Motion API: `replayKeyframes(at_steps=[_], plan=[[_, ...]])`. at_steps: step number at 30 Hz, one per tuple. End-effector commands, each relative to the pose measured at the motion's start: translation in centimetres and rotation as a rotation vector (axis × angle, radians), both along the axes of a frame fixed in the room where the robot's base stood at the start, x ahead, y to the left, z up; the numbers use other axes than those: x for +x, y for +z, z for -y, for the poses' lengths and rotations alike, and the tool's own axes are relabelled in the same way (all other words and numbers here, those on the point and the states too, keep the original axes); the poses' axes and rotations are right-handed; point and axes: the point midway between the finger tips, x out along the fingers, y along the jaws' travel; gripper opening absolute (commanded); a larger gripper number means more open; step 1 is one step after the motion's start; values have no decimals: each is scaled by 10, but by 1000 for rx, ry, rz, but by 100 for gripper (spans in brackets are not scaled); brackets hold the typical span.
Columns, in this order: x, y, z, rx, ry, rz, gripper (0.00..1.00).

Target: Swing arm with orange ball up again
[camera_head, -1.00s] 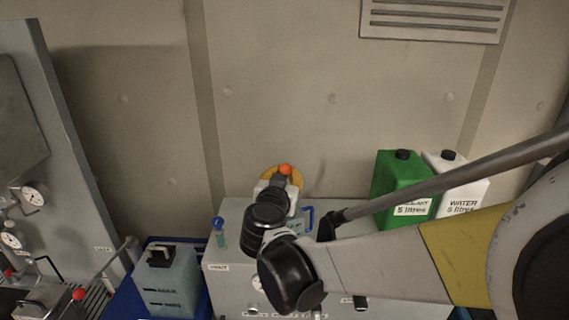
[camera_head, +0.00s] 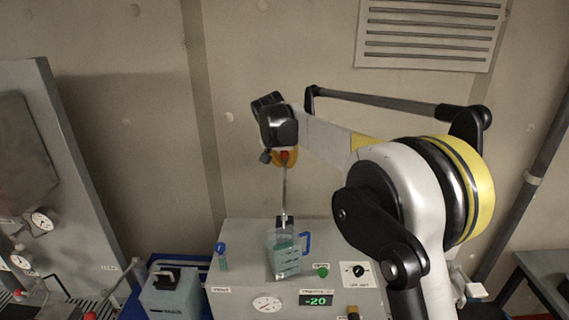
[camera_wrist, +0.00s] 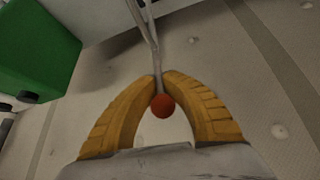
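The orange ball (camera_head: 285,155) sits at the top end of a thin grey swing arm (camera_head: 284,188), which stands nearly upright above the grey console (camera_head: 238,240). My gripper (camera_head: 283,160) is at the ball, high above the console. In the wrist view the red-orange ball (camera_wrist: 162,107) lies between the curved yellow fingers of my gripper (camera_wrist: 158,77). Their tips close on the rod (camera_wrist: 151,40) just beyond the ball.
The console front has a gauge (camera_head: 267,304), a display reading -20 (camera_head: 316,300), a green button (camera_head: 322,271) and a black knob (camera_head: 358,270). A small blue-capped vial (camera_head: 222,257) stands on its left. A green container (camera_wrist: 35,45) shows in the wrist view. The wall is close behind.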

Motion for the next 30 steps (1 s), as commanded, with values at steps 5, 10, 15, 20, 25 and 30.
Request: replayKeyframes(at_steps=[5, 10, 15, 20, 25, 30], plan=[[15, -1, 1, 2, -1, -70, 0], [23, -4, 1, 3, 0, -112, 0], [26, -5, 1, 4, 0, -128, 0], [27, -6, 1, 4, 1, -132, 0], [27, -5, 1, 4, 0, -130, 0], [27, -5, 1, 4, 0, -130, 31]])
